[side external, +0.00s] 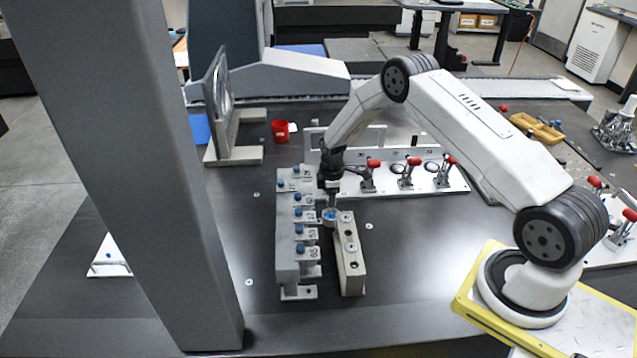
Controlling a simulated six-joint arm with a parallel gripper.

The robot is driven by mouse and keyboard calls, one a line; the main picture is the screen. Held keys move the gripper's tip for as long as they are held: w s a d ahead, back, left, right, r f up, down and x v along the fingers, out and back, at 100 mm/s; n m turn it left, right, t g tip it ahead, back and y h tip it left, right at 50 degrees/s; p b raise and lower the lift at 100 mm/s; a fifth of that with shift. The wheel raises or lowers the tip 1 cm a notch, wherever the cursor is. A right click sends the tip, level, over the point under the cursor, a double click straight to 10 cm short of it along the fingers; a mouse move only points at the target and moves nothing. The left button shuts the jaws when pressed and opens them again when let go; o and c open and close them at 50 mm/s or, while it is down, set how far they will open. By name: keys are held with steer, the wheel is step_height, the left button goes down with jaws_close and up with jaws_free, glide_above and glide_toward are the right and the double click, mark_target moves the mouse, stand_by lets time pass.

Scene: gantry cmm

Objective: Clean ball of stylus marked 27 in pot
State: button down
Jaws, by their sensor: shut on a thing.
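My gripper (329,188) points down above the near work area, between the grey stylus rack (288,262) and a pale block with round holes (352,282). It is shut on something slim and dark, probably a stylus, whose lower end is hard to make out. Just below it is a small blue round thing (330,216), which may be the pot; I cannot tell whether the held thing is inside it. Several blue-topped styli (299,229) stand in the rack beside number labels; I cannot read a 27 for certain. A red cup (280,130) stands farther back.
A white plate with red-handled clamps (406,178) lies behind and right of my gripper. A round disc on an upright stand (219,95) is at the back left. A thick grey column (135,160) crosses the left foreground. The dark table (430,265) is clear at right of the block.

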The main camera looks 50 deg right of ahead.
steer(key=shift+s+f, duration=0.1)
steer(key=shift+n, duration=2.9)
steer(key=shift+m, duration=0.3)
steer(key=m, duration=0.4)
steer(key=shift+m, duration=0.4)
steer(key=m, duration=0.6)
steer(key=n, duration=1.1)
